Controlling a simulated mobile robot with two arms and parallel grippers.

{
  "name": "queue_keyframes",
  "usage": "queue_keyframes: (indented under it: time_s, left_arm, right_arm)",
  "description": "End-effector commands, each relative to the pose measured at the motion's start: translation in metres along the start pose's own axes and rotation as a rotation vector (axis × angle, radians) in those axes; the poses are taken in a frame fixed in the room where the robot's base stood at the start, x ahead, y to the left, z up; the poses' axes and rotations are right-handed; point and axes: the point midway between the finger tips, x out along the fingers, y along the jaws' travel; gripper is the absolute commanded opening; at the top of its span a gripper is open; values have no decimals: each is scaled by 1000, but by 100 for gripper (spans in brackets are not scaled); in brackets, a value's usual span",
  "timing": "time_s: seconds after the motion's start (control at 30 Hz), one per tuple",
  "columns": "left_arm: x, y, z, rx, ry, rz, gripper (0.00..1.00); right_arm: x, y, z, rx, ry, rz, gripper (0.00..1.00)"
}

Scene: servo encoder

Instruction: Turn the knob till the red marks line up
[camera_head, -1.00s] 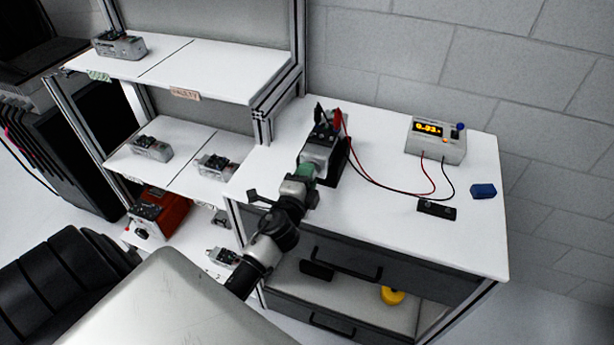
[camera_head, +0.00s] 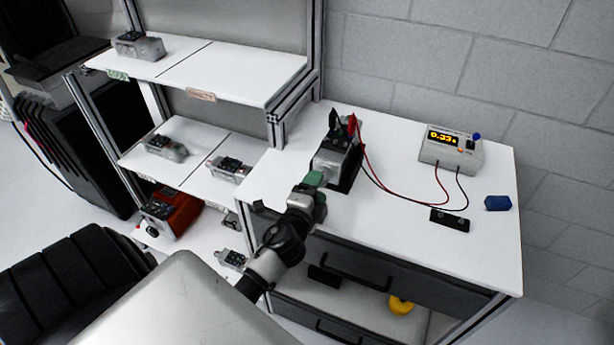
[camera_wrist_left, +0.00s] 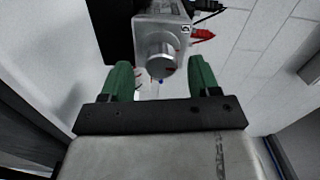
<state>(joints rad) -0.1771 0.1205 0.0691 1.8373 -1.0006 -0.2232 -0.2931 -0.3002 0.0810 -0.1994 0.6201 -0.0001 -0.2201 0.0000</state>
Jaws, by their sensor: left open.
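The silver servo unit (camera_head: 333,162) stands in a dark holder on the white table, with black and red clips on top. In the left wrist view its round silver knob (camera_wrist_left: 160,62) faces me, with a small red mark on the knob's lower edge; whether it meets another mark I cannot tell. My left gripper (camera_head: 313,180) is in front of the unit, on its near side. In the left wrist view my left gripper (camera_wrist_left: 160,82) has its green fingers wide open, one on each side of the knob, apart from it. My right gripper is not in view.
A power supply (camera_head: 452,147) with a lit display, a black block (camera_head: 450,220) and a blue block (camera_head: 497,203) are on the table (camera_head: 400,235). Red and black wires cross the tabletop. Shelves (camera_head: 235,72) with more servo units stand at left.

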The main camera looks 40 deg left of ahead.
Motion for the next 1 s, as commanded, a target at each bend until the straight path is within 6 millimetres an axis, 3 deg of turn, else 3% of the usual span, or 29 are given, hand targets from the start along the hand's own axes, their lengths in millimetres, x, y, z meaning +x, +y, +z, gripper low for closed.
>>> queue_keyframes:
  time_s: [0.2,0.4,1.0]
  left_arm:
    - [-48,4,0,-2,1,3,61]
    - [-76,3,0,-3,1,2,61]
    - [-84,0,0,-1,1,1,61]
  right_arm:
    - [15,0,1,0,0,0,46]
    - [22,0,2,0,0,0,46]
    - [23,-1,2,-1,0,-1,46]
